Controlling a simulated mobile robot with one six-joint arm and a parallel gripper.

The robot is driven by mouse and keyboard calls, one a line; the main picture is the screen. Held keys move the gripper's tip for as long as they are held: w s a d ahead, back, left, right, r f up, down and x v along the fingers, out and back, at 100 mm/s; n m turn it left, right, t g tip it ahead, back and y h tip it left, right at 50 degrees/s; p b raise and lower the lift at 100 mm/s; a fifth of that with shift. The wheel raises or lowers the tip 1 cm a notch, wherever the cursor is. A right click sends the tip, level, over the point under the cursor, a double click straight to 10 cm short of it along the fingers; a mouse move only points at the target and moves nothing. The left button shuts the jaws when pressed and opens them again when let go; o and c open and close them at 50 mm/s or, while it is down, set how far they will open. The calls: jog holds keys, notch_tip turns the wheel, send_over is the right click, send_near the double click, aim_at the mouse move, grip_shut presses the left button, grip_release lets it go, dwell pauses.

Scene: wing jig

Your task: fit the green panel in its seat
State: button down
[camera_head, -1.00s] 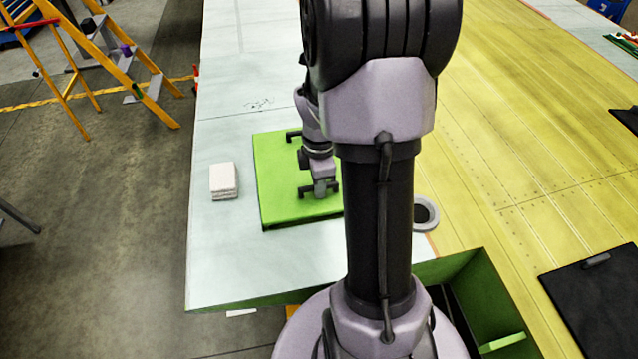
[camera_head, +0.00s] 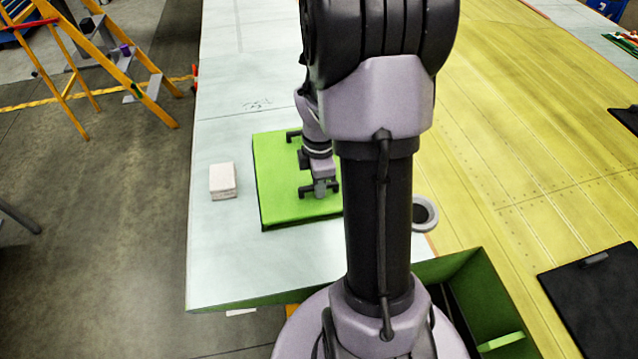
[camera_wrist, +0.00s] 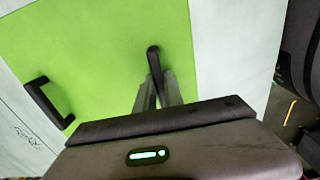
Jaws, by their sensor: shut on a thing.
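The green panel (camera_head: 285,190) lies flat on the pale surface left of my arm; its right part is hidden behind the arm. It carries two black handles: a far one (camera_head: 293,133), and a near one at my gripper (camera_head: 319,188). My gripper is shut on the near handle. In the wrist view the green panel (camera_wrist: 105,60) fills the middle, with the free handle (camera_wrist: 47,100) at left. My gripper's fingers (camera_wrist: 157,88) close around the other handle. I see no clear gap under the panel and cannot tell whether it is lifted. The panel's seat cannot be made out.
A white block (camera_head: 223,181) stands left of the panel. A green-walled opening (camera_head: 470,290) is at the lower right. A black panel (camera_head: 600,295) lies on the yellow surface (camera_head: 520,150). A ladder (camera_head: 110,60) stands at far left.

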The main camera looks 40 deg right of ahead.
jog(key=shift+f+b, duration=1.1)
jog(key=shift+f, duration=0.45)
jog(key=c, duration=1.4)
grip_release()
jog(key=shift+o, duration=0.2)
notch_tip(320, 180, up, 18)
jog(key=p, duration=0.4)
jog(key=shift+f+p, duration=0.2)
jog(key=shift+p, duration=0.15)
jog(key=shift+s, duration=0.1)
